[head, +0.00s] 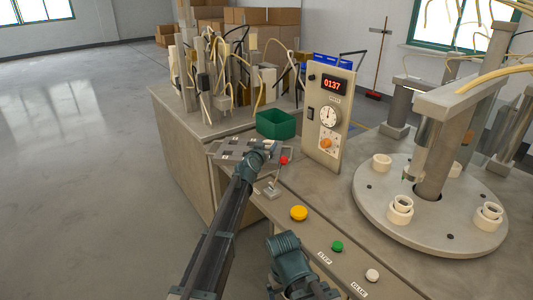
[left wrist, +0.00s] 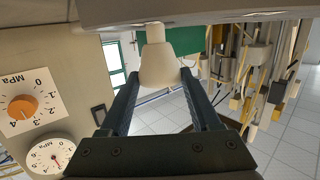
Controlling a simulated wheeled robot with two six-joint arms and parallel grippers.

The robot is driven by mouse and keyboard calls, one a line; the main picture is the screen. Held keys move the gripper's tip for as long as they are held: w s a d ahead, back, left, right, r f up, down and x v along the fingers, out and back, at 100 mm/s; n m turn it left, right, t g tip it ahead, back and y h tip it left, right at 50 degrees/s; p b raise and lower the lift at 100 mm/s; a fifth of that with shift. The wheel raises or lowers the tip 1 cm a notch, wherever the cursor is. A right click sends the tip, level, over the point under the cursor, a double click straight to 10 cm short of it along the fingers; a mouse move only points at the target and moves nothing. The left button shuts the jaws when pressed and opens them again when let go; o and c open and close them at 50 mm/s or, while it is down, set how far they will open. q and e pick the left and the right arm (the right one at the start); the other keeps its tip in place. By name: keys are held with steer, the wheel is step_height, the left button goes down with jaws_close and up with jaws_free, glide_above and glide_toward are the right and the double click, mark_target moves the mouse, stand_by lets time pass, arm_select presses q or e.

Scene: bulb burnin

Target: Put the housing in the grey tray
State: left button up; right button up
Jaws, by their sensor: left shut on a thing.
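My left gripper (left wrist: 158,80) is shut on the housing (left wrist: 160,62), a cream, stepped cylindrical piece at its fingertips in the left wrist view. In the head view my left gripper (head: 268,147) is over the right part of the grey tray (head: 226,158), and the housing cannot be made out there. The tray is flat with dark square openings. In the left wrist view a grey surface lies close to the housing; I cannot tell whether they touch. My right gripper does not show; only a teal arm part of mine appears at the bottom.
A green bin (head: 276,125) stands just behind the tray. A panel (head: 327,115) with dials and a red-knobbed lever (head: 284,160) are close on the right. A round turntable (head: 430,235) with cream cups is farther right. Yellow, green and white buttons line the front edge.

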arm_select(q)
step_height(320, 180, down, 2)
steer(key=shift+f+b, duration=0.15)
steer(key=shift+b, duration=0.45)
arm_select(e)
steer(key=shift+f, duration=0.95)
arm_select(q)
steer(key=shift+r, duration=0.2)
steer(key=shift+f, duration=0.15)
steer(key=o, duration=1.3)
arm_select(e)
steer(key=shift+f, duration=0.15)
arm_select(q)
steer(key=shift+r, duration=0.2)
steer(key=p+v, duration=0.2)
steer(key=v, duration=1)
steer(key=shift+f, duration=0.15)
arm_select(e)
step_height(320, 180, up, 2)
